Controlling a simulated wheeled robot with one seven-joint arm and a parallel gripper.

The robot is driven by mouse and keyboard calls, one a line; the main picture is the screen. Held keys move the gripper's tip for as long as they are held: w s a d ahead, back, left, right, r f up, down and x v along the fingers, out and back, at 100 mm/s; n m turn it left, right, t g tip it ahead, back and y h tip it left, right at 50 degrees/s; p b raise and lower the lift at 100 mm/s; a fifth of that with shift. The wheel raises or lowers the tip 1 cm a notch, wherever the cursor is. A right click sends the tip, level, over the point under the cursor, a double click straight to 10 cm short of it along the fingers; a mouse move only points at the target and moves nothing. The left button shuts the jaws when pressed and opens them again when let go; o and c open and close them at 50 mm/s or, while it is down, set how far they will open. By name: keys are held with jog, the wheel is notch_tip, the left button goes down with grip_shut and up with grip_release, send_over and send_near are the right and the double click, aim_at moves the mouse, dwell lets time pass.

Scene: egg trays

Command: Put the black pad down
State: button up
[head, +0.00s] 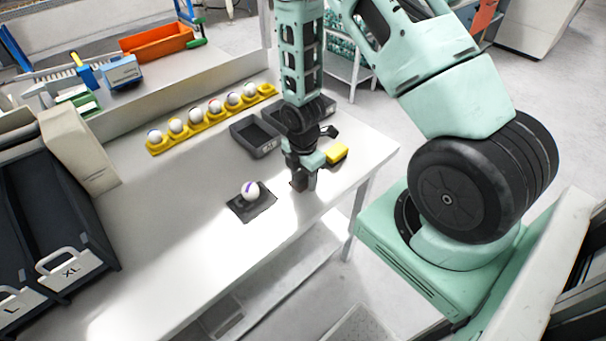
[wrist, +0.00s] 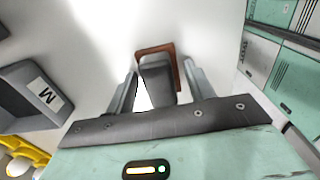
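My gripper (head: 304,183) points down close above the table near its front right edge. In the wrist view its two fingers (wrist: 160,75) stand on either side of a black pad (wrist: 157,72) with a reddish-brown rim and appear to press on its sides. In the head view only a small brownish part of it shows between the fingertips, low over the table; whether it touches the surface I cannot tell.
A white ball with a purple mark (head: 251,190) sits on a dark mat (head: 238,209) left of my gripper. Crates (head: 84,225) stand left; the table front is clear.

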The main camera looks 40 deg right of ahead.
aim_at(303, 173)
jog(key=shift+o, duration=0.3)
jog(key=shift+r, duration=0.15)
notch_tip(303, 173, up, 12)
jog(key=b, duration=0.1)
jog(key=s+a+r+m, duration=0.3)
jog(key=a+r, duration=0.2)
jog(key=a, duration=0.3)
jog(key=s+a+r+m, duration=0.2)
jog(key=s+a+r, duration=0.15)
jog(key=a, duration=0.35)
jog(key=s+a+r+m, duration=0.5)
jog(key=s+a+r, duration=0.1)
jog(key=s, duration=0.5)
jog(key=shift+s+a+m+y, duration=0.15)
jog(key=shift+a+m+y, duration=0.15)
jog(key=shift+a, duration=0.55)
jog(key=shift+f, duration=0.15)
jog(key=shift+f+b, duration=0.25)
jog(key=shift+b, duration=0.25)
